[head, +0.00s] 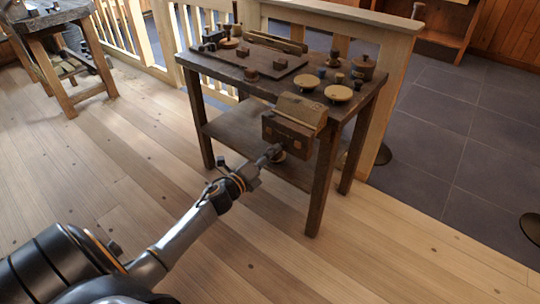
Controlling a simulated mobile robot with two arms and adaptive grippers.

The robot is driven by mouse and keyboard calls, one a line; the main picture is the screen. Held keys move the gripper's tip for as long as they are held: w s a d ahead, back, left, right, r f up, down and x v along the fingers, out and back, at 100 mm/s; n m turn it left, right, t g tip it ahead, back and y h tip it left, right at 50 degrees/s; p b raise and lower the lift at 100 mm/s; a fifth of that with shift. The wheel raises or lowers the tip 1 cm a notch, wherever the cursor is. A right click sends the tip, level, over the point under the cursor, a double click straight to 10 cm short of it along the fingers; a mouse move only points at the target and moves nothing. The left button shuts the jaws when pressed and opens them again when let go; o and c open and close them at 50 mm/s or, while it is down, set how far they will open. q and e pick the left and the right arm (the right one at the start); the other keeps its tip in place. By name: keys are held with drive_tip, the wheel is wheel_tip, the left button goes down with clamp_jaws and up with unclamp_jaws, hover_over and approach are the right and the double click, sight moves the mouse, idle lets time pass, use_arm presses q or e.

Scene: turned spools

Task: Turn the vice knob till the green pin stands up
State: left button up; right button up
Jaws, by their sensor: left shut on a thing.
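The vice (287,133) is a brown wooden block fixed at the front edge of the dark workbench (233,77), with a lighter wooden jaw piece (300,110) on top. My left gripper (268,156) reaches up from the lower left and is at the vice's front face. It is shut on the vice knob, which is mostly hidden by the fingers. A small round pale part shows just behind the fingertips. I cannot make out the green pin or how it stands. My right gripper is not in view.
The bench top holds a tray (242,75), two pale round dishes (338,93) and several small pots and blocks. A lower shelf (240,128) and legs stand below. A wooden railing (340,19) runs behind. The plank floor (130,160) left of the bench is clear.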

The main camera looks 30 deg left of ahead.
use_arm(q)
drive_tip(key=o, duration=1.1)
drive_tip(key=shift+s+a+f, duration=0.1)
drive_tip(key=shift+s+f, duration=0.05)
drive_tip(key=shift+f, duration=0.05)
drive_tip(key=shift+o, duration=0.2)
drive_tip(key=shift+r, duration=0.1)
drive_tip(key=s, duration=1.2)
drive_tip(key=shift+a, duration=0.45)
drive_tip(key=shift+w, duration=0.1)
